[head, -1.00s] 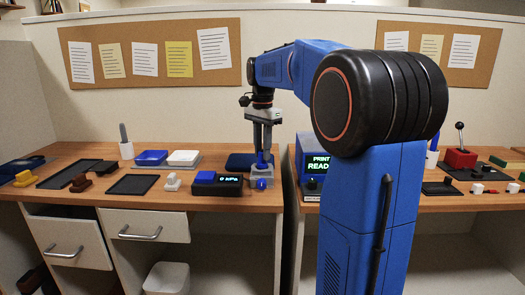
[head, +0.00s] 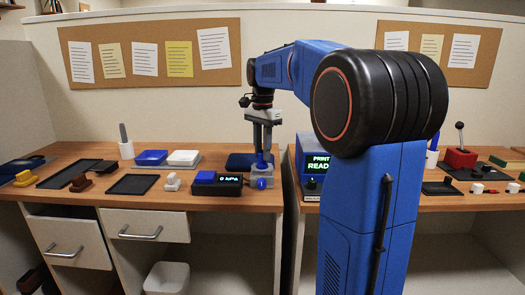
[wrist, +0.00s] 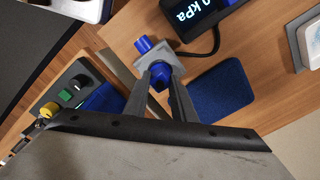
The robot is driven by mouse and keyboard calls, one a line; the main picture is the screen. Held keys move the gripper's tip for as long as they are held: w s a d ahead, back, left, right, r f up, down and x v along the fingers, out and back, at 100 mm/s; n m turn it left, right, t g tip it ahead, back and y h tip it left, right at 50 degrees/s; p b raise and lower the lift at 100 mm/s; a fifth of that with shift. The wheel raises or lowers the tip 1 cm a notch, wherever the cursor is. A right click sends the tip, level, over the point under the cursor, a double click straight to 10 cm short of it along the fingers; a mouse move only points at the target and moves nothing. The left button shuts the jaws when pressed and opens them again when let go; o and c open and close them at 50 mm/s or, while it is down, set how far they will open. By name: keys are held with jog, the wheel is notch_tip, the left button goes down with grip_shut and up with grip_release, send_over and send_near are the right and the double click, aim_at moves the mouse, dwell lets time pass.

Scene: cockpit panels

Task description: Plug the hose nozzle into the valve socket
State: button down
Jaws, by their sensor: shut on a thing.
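My gripper (head: 262,146) points down over the left desk and is shut on the blue hose nozzle (head: 261,160). In the wrist view, my gripper (wrist: 161,84) has the nozzle (wrist: 160,77) between its fingertips. The grey valve block (head: 266,174) stands directly below, near the desk's right edge, with a blue knob (head: 262,183) on its front. The block (wrist: 174,62) also shows in the wrist view, around and behind the nozzle tip. The socket opening is hidden, so I cannot tell how deep the nozzle sits.
A black gauge box (head: 217,184) reading 0 kPa stands just left of the block. A dark blue pad (head: 241,161) lies behind. A printer box (head: 313,170) stands right, across a gap between desks. Trays and small items are further left.

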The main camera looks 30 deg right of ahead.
jog(key=shift+f, duration=0.55)
dwell(0.4)
jog(key=c, duration=1.4)
grip_release()
notch_tip(320, 180, up, 17)
jog(key=shift+r, duration=0.2)
jog(key=s+a+f+n+t, duration=0.1)
jog(key=s+a+f+n, duration=0.4)
jog(key=s, duration=0.3)
jog(key=s+a+f+n+t, duration=0.1)
jog(key=s+a+f+n, duration=0.2)
jog(key=s+a+f, duration=0.4)
jog(key=s+a+f+n+t, duration=0.1)
jog(key=s+a+f+n, duration=0.1)
jog(key=s+f+n, duration=0.2)
jog(key=s+a+f+n+t, duration=0.1)
jog(key=s+a+f+n, duration=0.1)
jog(key=s+f, duration=0.9)
notch_tip(320, 180, down, 6)
jog(key=shift+r+n+t, duration=0.15)
jog(key=shift+n+t, duration=0.25)
jog(key=shift+n, duration=0.5)
